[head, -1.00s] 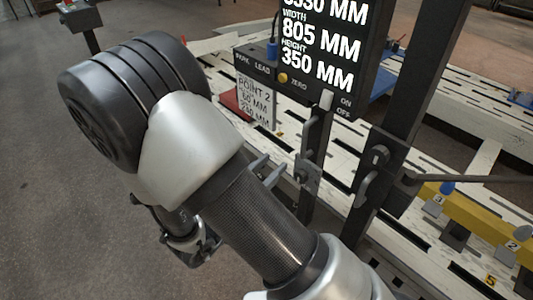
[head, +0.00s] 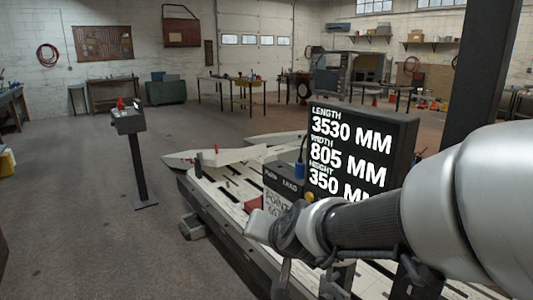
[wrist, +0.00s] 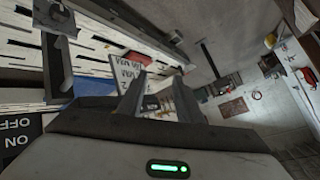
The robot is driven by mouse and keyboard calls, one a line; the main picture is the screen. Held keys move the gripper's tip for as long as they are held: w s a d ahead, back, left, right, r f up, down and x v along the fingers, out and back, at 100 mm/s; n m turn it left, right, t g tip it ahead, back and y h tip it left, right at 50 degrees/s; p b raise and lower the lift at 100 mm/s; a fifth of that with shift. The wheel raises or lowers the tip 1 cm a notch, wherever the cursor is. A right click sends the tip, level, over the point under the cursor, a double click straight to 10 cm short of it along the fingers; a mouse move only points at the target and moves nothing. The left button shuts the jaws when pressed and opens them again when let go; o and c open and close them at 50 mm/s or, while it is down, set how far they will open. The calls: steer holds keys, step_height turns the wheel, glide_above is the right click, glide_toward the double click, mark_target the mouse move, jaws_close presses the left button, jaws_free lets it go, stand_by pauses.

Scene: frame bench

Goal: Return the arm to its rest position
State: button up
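My arm (head: 370,225) reaches in from the right in the head view, in front of the lower part of the black display board. Its end hangs over the near edge of the white slotted bench (head: 215,187). In the wrist view my gripper (wrist: 159,84) shows two slanted grey fingers with a gap between them. It looks open, and I see nothing held. In the head view my fingers are too small and covered to make out.
The display board (head: 350,150) reads 3530, 805 and 350 mm and stands close to my arm. A dark post (head: 480,70) rises at right. A control box on a pedestal (head: 138,165) stands at left. Open floor (head: 80,240) lies left of the bench.

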steer(key=s+d+r+n+g+h+p, duration=0.1)
steer(key=s+d+r+n+g+h, duration=0.1)
steer(key=s+d, duration=0.65)
steer(key=s+d+r+n+g+h+p, duration=0.1)
steer(key=s+d+r+g, duration=0.1)
steer(key=s+d, duration=0.65)
step_height(320, 180, up, 15)
steer(key=s+a+p, duration=0.2)
steer(key=a+p, duration=0.1)
steer(key=p, duration=1.1)
steer(key=shift+s, duration=0.15)
